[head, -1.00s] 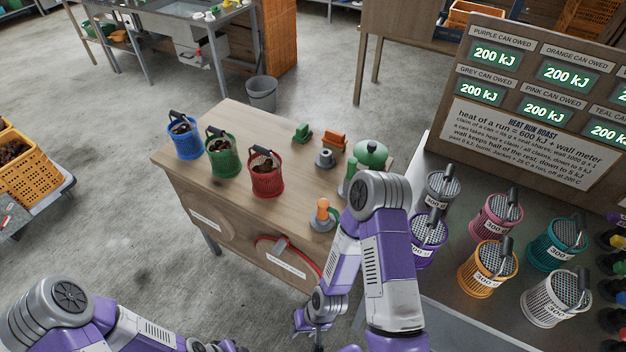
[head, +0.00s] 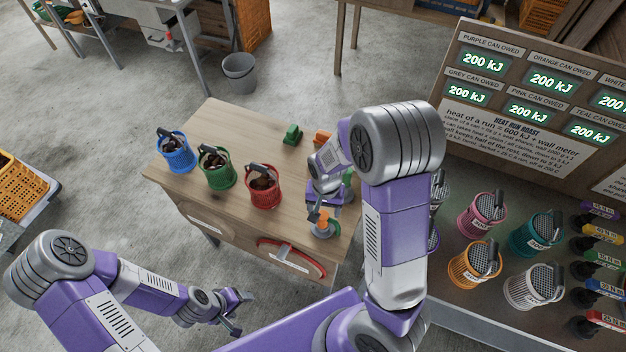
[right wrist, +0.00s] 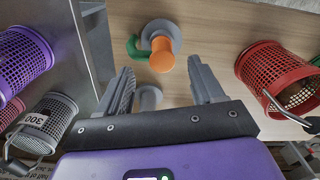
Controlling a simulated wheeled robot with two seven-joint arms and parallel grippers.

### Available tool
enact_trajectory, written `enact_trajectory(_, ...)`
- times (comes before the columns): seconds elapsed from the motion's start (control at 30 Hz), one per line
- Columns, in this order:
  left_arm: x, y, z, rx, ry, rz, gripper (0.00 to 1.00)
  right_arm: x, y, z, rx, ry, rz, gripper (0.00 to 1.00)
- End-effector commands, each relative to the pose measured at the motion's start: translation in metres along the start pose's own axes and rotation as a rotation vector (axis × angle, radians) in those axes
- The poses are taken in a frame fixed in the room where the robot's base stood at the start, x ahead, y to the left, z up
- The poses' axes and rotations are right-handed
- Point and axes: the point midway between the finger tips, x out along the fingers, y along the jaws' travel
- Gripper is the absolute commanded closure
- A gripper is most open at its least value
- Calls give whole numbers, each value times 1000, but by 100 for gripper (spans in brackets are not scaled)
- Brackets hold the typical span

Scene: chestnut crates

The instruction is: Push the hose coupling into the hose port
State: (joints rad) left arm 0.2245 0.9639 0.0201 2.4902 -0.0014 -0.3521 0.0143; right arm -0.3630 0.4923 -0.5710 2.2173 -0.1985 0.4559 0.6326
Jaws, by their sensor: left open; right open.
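An orange cylindrical fitting (head: 322,223) stands on a grey round base near the table's front right corner; it also shows in the right wrist view (right wrist: 162,56). It looks like the hose coupling, but I cannot be sure. A small grey round fitting (right wrist: 148,97) shows partly between my right fingers; I cannot tell whether it is the hose port. My right gripper (right wrist: 165,90) is open and empty, over the table close to the orange fitting; it shows in the head view (head: 322,208) too. My left gripper (head: 234,312) is open and empty, in front of the table.
Blue (head: 177,154), green (head: 217,170) and red (head: 263,188) baskets with dark contents stand on the wooden table (head: 215,118). Several mesh cans stand on the right bench. A green block (head: 292,135) sits behind.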

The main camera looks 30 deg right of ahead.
Motion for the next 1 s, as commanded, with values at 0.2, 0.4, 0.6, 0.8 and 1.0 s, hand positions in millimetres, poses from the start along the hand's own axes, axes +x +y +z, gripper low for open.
enact_trajectory(0.2, 6, -2, 0, -1, -2, 0, 33, 19, 2, 0, 4, -2, 5, 33)
enact_trajectory(0.4, 12, -5, 0, -1, -2, -1, 33, 51, 1, 0, 2, -3, 5, 33)
enact_trajectory(0.6, 16, -6, 0, -1, -1, 0, 33, 71, 1, 0, 2, 0, 2, 33)
enact_trajectory(0.8, 16, -6, 0, -1, -1, 0, 33, 76, 0, -1, 1, 1, 1, 33)
enact_trajectory(1.0, 16, -6, 0, 0, -1, 0, 33, 75, 0, -1, 1, 1, 1, 39)
